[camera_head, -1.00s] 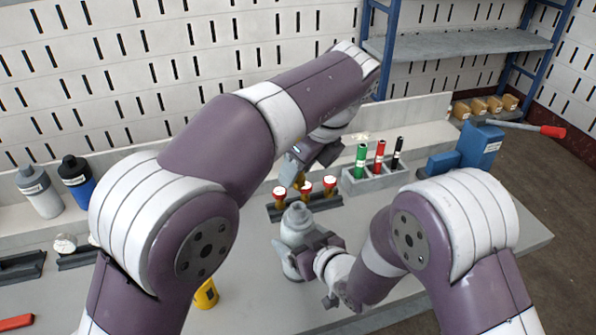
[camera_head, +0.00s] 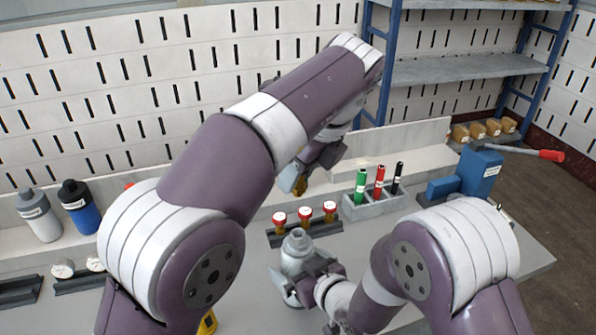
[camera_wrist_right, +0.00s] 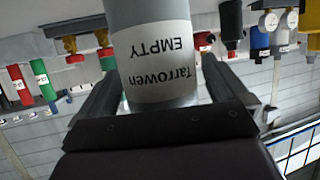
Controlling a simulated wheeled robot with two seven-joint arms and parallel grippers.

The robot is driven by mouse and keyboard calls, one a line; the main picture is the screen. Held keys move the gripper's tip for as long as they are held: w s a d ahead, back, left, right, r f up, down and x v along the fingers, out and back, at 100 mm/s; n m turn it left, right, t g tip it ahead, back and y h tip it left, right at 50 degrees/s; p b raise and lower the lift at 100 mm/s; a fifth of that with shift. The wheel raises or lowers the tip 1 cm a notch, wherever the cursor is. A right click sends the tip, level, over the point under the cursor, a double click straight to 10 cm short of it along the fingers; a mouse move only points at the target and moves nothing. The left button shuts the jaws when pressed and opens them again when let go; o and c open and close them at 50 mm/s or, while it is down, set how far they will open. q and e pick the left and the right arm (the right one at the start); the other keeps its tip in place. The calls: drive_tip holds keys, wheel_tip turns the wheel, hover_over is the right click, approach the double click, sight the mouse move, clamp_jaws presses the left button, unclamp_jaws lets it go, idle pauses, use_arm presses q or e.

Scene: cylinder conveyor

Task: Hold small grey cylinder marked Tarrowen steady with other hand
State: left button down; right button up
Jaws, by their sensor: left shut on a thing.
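The small grey cylinder (camera_head: 296,246) stands upright on the bench in the head view. In the right wrist view the grey cylinder (camera_wrist_right: 150,55) appears upside down, with a white label reading "Tarrowen EMPTY". My left gripper (camera_head: 303,178) is above and behind the cylinder, shut on a small yellow-brass piece (camera_head: 299,186) mostly hidden by the jaws.
Brass valves with red-rimmed tops (camera_head: 304,215) stand in a dark rack just behind the cylinder. A grey holder (camera_head: 374,208) carries green, red and black tubes. A blue vise-like device (camera_head: 478,172) with a red-ended lever is at right. Grey and blue bottles (camera_head: 78,207) stand at left.

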use_arm(q)
drive_tip(key=shift+r, duration=0.1)
wheel_tip(320, 180, up, 5)
drive_tip(key=p, duration=0.5)
use_arm(e)
drive_tip(key=s+d+r, duration=0.6)
drive_tip(key=s+r, duration=0.3)
drive_tip(key=r, duration=0.1)
drive_tip(key=shift+s, duration=0.15)
drive_tip(key=shift+f, duration=0.2)
